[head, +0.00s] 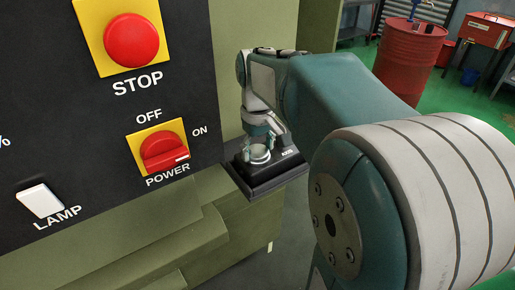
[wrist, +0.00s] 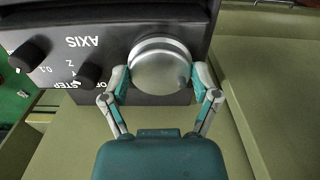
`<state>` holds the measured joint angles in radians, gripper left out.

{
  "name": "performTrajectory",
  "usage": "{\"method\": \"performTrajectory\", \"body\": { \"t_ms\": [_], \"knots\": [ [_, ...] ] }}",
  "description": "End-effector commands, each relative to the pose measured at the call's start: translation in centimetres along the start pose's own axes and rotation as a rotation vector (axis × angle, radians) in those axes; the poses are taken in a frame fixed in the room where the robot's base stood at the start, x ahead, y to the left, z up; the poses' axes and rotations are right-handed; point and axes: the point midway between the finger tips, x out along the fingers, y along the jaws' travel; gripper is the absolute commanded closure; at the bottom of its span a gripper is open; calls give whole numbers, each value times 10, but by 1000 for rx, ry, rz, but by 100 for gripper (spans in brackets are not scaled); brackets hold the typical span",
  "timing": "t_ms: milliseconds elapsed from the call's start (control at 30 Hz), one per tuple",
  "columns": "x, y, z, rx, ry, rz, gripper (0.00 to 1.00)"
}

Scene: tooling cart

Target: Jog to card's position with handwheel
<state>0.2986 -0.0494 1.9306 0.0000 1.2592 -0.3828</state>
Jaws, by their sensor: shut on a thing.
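The handwheel (wrist: 160,62) is a round silver knob on a black pendant box (wrist: 75,60) marked AXIS and STEP in the wrist view. My gripper (wrist: 161,80) has its two fingers on either side of the knob, shut on it. In the head view the handwheel (head: 259,153) sits on top of the black box (head: 270,176), and my gripper (head: 259,146) reaches down around it. Two small black knobs (wrist: 89,74) stand beside the lettering on the box. No card shows in either view.
A black panel at the left of the head view carries a red STOP button (head: 131,40), a red POWER knob (head: 165,150) and a white LAMP switch (head: 40,200). The green machine body (head: 130,255) lies below it. A red barrel (head: 408,60) stands far behind on the green floor.

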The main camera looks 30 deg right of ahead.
Motion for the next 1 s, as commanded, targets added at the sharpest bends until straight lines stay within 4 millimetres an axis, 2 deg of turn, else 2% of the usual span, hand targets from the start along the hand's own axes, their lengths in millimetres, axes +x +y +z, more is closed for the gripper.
{"method": "performTrajectory", "body": {
  "t_ms": [333,833,867,900,1000],
  "knots": [
    [2,0,1,-128,-8,-4,70],
    [2,0,1,-145,-8,-4,70],
    [3,0,1,-145,-8,-4,17],
    [3,0,1,-145,-8,-4,0],
    [2,0,1,-145,-6,-3,0]
  ]
}}
